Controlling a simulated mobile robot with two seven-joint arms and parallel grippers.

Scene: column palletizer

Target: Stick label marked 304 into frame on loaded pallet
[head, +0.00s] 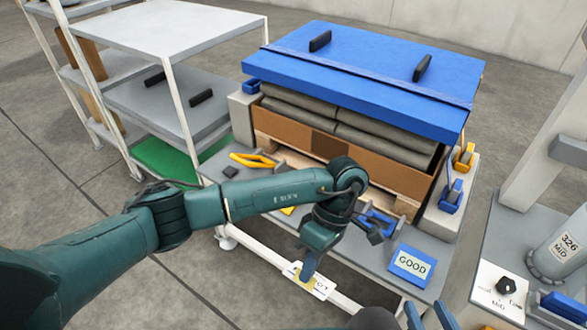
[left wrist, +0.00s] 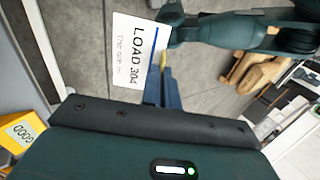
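My left gripper (head: 308,268) is shut on a white label (head: 318,287), held at the table's front edge in the head view. In the left wrist view the label (left wrist: 133,55) reads LOAD 304, and the blue fingers (left wrist: 162,82) meet at its edge. The loaded pallet (head: 275,128) stands behind my left arm, with a brown box of grey sacks under a blue lid (head: 365,65). A dark brown patch (head: 328,146) is on the box front; I cannot tell if it is the frame. My right gripper (head: 430,316) is open and empty at the bottom edge.
A white shelf rack (head: 165,30) is at the left. A control box with a knob (head: 503,288) and a 326 MID cylinder (head: 562,245) are at the right.

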